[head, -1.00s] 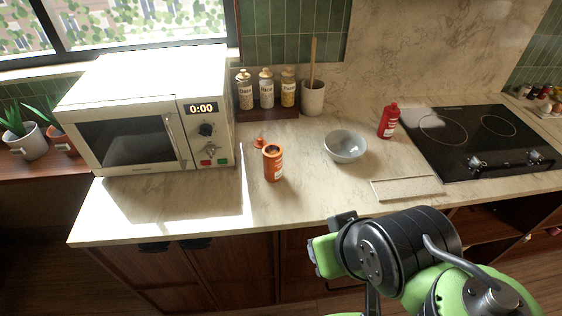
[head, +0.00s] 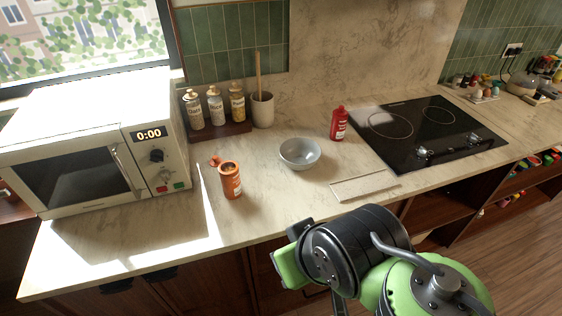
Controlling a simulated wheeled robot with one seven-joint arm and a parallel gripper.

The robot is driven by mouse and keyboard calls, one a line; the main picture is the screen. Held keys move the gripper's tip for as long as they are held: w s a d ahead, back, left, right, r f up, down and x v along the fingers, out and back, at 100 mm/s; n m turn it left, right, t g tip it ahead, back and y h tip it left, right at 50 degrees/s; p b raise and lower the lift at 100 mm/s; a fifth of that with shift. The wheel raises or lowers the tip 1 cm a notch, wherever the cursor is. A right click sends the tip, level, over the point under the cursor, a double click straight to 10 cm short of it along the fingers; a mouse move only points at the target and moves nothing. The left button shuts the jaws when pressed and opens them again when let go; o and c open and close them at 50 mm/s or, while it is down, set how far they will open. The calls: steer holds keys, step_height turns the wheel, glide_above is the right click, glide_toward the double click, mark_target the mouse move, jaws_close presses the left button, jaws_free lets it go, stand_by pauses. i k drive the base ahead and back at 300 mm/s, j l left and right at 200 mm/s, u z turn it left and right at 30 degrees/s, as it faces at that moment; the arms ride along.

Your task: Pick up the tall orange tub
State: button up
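The tall orange tub (head: 230,181) stands upright and open-topped on the marble counter, between the microwave and the grey bowl. A small orange piece that looks like its lid (head: 215,161) lies just behind it. My green and black arm is at the lower right, in front of the counter. Its gripper fingers are hidden or out of frame, so I cannot tell their state. No part of my arm touches the tub.
A white microwave (head: 85,155) stands left of the tub. A grey bowl (head: 300,154), a red bottle (head: 339,124) and a flat pale board (head: 364,186) lie to its right, before the black cooktop (head: 428,133). Spice jars (head: 215,107) stand behind. The counter front (head: 262,215) is clear.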

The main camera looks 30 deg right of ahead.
mark_target(229, 171)
steer(key=i+j+u, duration=0.15)
steer(key=u, duration=0.25)
steer(key=i+j+u, duration=0.1)
steer(key=i+u, duration=0.15)
steer(key=u, duration=0.2)
